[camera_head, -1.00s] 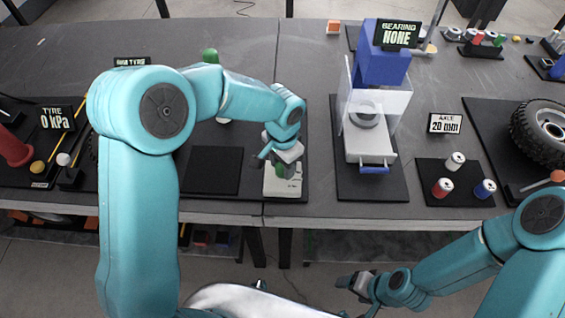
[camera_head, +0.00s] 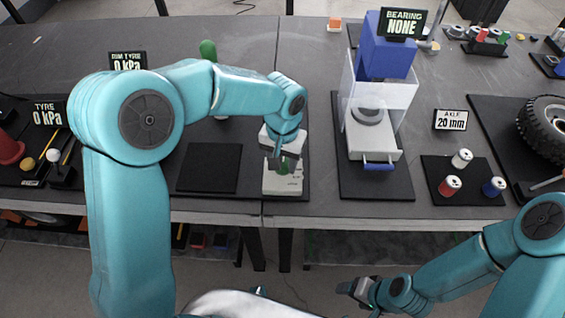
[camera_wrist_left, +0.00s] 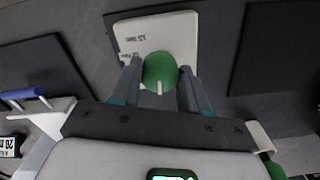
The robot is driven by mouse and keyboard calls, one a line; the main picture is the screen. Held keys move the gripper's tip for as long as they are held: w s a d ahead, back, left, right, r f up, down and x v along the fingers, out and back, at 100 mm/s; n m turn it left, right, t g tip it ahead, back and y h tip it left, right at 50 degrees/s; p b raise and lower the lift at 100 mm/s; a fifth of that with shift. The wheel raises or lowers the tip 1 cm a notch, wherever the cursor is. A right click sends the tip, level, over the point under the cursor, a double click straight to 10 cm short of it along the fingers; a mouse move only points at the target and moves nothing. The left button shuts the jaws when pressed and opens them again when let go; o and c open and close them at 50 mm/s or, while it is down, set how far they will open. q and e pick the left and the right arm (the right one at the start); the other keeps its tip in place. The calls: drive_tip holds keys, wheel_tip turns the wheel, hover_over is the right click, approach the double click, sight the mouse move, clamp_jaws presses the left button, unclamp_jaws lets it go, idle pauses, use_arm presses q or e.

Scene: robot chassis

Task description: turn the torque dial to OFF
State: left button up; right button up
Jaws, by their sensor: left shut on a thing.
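The torque dial is a green round knob (camera_head: 283,168) on a pale panel (camera_head: 283,186) at the front of the table, near the middle of the head view. In the left wrist view the green dial (camera_wrist_left: 160,72) shows a white pointer mark toward the gripper, and the panel (camera_wrist_left: 150,36) bears small lettering that I cannot fully read. My left gripper (camera_wrist_left: 161,84) is shut on the dial, one finger on each side; in the head view the gripper (camera_head: 284,160) is above the panel. My right gripper (camera_head: 352,288) hangs low in front of the table; its jaws are too small to judge.
A bearing press (camera_head: 386,62) with a clear guard and blue-handled drawer stands right of the dial. Several small cans sit on a black mat (camera_head: 458,168) further right, near a tyre (camera_head: 550,125). An empty black pad (camera_head: 208,168) lies left of the panel.

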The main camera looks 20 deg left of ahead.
sight(283, 163)
use_arm(q)
drive_tip(key=shift+w+r+n, duration=0.1)
drive_tip(key=shift+w+n, duration=0.05)
drive_tip(key=shift+n, duration=0.45)
drive_tip(key=shift+r+b, duration=0.1)
drive_tip(key=shift+b, duration=0.2)
drive_tip(key=o, duration=1)
drive_tip(key=shift+o, duration=0.2)
wheel_tip(283, 163, up, 16)
drive_tip(key=p, duration=0.1)
